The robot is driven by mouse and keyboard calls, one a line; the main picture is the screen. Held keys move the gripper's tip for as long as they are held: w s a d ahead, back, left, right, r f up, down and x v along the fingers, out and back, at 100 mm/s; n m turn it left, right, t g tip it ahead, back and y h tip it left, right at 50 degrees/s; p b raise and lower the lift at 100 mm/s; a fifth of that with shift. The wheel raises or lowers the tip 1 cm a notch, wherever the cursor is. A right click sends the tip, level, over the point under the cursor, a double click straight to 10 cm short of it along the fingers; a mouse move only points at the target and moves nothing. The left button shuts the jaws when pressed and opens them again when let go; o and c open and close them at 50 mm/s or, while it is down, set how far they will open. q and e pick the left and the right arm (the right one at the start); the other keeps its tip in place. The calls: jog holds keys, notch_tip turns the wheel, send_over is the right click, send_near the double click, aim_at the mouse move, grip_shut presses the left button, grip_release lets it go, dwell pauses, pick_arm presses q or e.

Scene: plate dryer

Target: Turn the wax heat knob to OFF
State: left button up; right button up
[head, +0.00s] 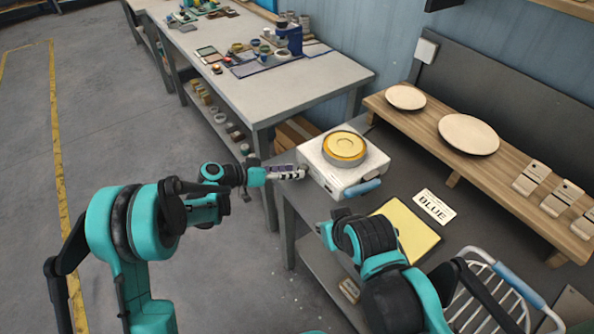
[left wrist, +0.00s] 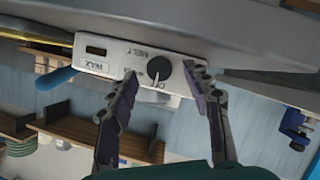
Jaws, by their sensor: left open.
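The wax heater is a white box (head: 322,178) on the dark bench, with a round pan of yellow wax (head: 345,143) on top. In the left wrist view its front panel (left wrist: 115,55) shows upside down, with WAX and MELT labels. The black round heat knob (left wrist: 158,70) has a pale pointer mark; its exact setting is too small to read. My left gripper (head: 297,173) is at the heater's left front side. In the left wrist view its open fingers (left wrist: 162,76) stand either side of the knob; contact cannot be told. My right arm shows, but its fingertips are hidden.
A blue handle (head: 361,187) sticks out beside the heater. A wire rack (head: 483,298) stands at the lower right. A wooden shelf (head: 455,160) holds plates behind.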

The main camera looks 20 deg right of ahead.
pick_arm(q)
jog(key=v, duration=0.9)
jog(key=shift+a, duration=0.15)
jog(key=shift+r, duration=0.1)
jog(key=s+a+r+n+t+y, duration=0.2)
jog(key=s+a+n+y, duration=0.3)
jog(key=s+a, duration=0.7)
jog(key=s+a+r+n+t+y, duration=0.2)
jog(key=s+a+n+y, duration=0.3)
jog(key=s+a+y, duration=0.3)
jog(key=s+a, duration=0.4)
jog(key=shift+n+t+y, duration=0.3)
jog(key=shift+y, duration=0.1)
